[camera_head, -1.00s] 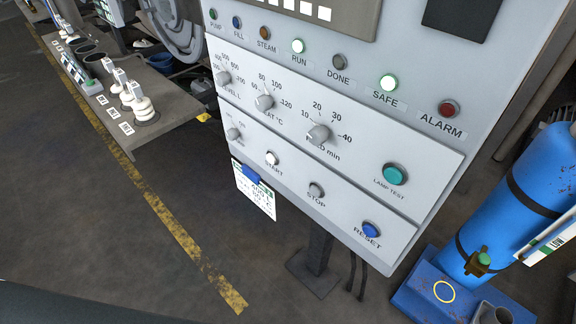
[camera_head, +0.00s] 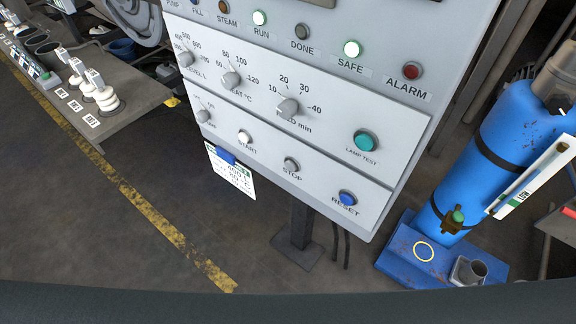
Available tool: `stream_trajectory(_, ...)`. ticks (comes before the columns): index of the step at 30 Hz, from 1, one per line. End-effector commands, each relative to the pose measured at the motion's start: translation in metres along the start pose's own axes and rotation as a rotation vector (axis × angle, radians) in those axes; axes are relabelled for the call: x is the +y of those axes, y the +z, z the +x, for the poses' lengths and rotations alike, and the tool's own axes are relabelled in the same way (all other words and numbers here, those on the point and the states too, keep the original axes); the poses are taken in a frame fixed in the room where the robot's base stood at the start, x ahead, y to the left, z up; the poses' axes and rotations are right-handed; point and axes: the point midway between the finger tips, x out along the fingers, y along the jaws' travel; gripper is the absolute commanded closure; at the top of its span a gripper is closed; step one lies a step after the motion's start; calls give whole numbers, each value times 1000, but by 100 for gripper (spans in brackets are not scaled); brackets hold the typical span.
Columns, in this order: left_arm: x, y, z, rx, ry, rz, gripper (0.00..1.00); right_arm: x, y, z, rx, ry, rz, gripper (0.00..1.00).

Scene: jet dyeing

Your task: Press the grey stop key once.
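The grey stop key (camera_head: 291,165) is a small round button on the lower strip of the light grey control panel (camera_head: 320,135). It sits between the white start key (camera_head: 245,137) and the blue reset key (camera_head: 347,198), above the word STOP. The DONE lamp (camera_head: 302,31) is dark grey and the red ALARM lamp (camera_head: 412,71) looks unlit. Neither of my grippers shows in the head view.
A blue cylinder (camera_head: 495,150) stands on a blue base (camera_head: 395,250) right of the panel. A grey bench (camera_head: 135,95) with white bottles is at the upper left. A card (camera_head: 232,178) hangs at the panel's lower left. A dark band crosses the bottom edge.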

Motion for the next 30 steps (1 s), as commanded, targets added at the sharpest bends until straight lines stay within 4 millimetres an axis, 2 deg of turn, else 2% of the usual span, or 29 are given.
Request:
stream_trajectory(1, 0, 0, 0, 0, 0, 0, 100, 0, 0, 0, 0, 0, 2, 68)
stream_trajectory(9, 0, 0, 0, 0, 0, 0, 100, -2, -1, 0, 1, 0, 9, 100)
stream_trajectory(30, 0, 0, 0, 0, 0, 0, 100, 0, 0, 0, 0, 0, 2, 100)
